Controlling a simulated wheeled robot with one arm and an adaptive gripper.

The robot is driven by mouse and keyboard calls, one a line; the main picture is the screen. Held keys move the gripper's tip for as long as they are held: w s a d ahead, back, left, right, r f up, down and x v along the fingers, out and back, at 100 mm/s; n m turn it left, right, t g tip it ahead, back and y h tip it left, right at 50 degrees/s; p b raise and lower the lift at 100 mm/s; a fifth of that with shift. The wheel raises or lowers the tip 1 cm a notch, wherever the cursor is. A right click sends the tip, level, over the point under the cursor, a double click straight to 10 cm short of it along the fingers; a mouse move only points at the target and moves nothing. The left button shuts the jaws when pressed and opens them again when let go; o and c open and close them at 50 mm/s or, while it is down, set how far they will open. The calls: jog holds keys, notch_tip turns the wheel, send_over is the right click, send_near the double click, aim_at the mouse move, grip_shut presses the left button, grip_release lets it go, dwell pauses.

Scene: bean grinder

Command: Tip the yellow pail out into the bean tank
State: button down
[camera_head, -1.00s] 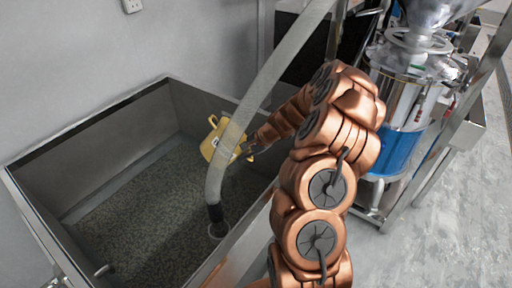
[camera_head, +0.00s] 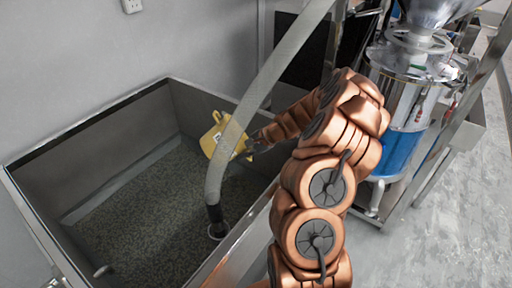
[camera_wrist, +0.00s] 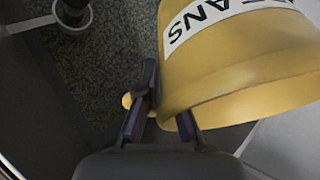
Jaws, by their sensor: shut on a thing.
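The yellow pail (camera_head: 212,139) hangs above the bean tank (camera_head: 122,113) near its far right corner, partly hidden behind the grey hose. In the wrist view the pail (camera_wrist: 235,75) fills the upper right and carries a white label with dark letters ending in "ANS". It looks tilted. My gripper (camera_head: 250,148) is at the pail's right side; in the wrist view its fingers (camera_wrist: 165,118) are closed at the pail's rim. The tank holds a layer of dark greenish beans (camera_head: 150,215).
A grey hose (camera_head: 262,88) runs down into the tank, ending in a dark fitting (camera_head: 216,220) close to the pail. A steel grinder machine (camera_head: 405,85) with a blue band stands right of my arm. A wall rises behind the tank.

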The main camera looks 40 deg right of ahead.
jog(key=shift+d+r+t+y+b, duration=0.2)
jog(key=shift+r+t+y+b, duration=0.4)
jog(key=shift+y+b, duration=0.55)
dwell(0.6)
jog(key=shift+d+r+m+y, duration=0.15)
jog(key=shift+d+m+y, duration=0.15)
jog(key=shift+d+y, duration=0.1)
jog(key=shift+s+d+r+t+y+b, duration=0.25)
jog(key=shift+d+t+y+b, duration=0.2)
jog(key=shift+b, duration=0.35)
jog(key=shift+r+y+b, duration=0.15)
jog(key=shift+y+b, duration=0.15)
jog(key=shift+y, duration=0.1)
jog(key=shift+s+d+r+m+t+y+b, duration=0.1)
jog(key=shift+d+r+m+t+y+b, duration=0.2)
jog(key=shift+y+b, duration=0.3)
jog(key=shift+s+d+r+m+t+y+b, duration=0.15)
jog(key=shift+m+t+y+b, duration=0.2)
jog(key=shift+y+b, duration=0.3)
jog(key=shift+d+r+m+t+y+b, duration=0.2)
jog(key=shift+t+y+b, duration=0.25)
jog(key=shift+b, duration=0.3)
dwell(0.8)
